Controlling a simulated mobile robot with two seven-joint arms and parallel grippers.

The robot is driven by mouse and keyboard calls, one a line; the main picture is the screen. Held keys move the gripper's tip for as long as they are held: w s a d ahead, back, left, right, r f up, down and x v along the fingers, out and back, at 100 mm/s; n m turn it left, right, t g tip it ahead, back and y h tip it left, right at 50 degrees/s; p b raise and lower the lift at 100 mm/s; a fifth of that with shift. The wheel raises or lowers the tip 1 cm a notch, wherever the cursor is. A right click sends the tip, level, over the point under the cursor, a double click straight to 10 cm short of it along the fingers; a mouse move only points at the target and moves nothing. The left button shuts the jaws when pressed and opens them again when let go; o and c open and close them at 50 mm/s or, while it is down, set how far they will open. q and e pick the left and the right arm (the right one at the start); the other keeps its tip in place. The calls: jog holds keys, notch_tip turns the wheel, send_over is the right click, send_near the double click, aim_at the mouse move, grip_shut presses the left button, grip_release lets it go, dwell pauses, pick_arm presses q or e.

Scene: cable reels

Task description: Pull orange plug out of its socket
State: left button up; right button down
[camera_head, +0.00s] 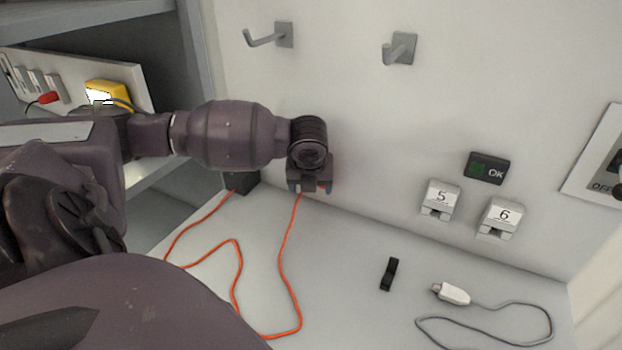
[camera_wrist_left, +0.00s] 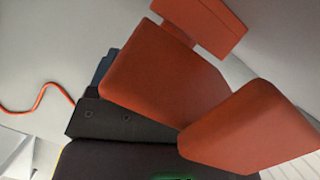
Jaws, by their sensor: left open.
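My left gripper (camera_head: 309,187) points at the back wall beside a dark box (camera_head: 241,183), at the wall's foot. Its jaws are open. An orange cable (camera_head: 292,262) lies in loops on the shelf; one end runs up to the gripper and the other to the dark box. In the left wrist view, large orange-red blocks (camera_wrist_left: 165,80) fill the near view, in front of the dark box (camera_wrist_left: 115,120). The plug's socket is hidden. My right gripper is not in view.
Sockets 5 (camera_head: 440,199) and 6 (camera_head: 501,216) sit on the wall below an OK display (camera_head: 487,168). A grey-white plug (camera_head: 453,293) with a grey cable and a black clip (camera_head: 389,273) lie on the shelf. Two hooks project above. The shelf's middle is mostly clear.

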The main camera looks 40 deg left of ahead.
pick_arm(q)
jog(key=shift+c, duration=0.2)
jog(key=c, duration=1.1)
jog(key=o, duration=0.4)
grip_shut()
jog(key=shift+s, duration=0.1)
jog(key=shift+s+d, duration=0.1)
jog(key=shift+s, duration=0.1)
jog(key=shift+s+p, duration=0.4)
jog(key=shift+p, duration=0.15)
jog(key=shift+s+d+p, duration=0.3)
jog(key=shift+s+p, duration=0.2)
jog(key=shift+s, duration=0.15)
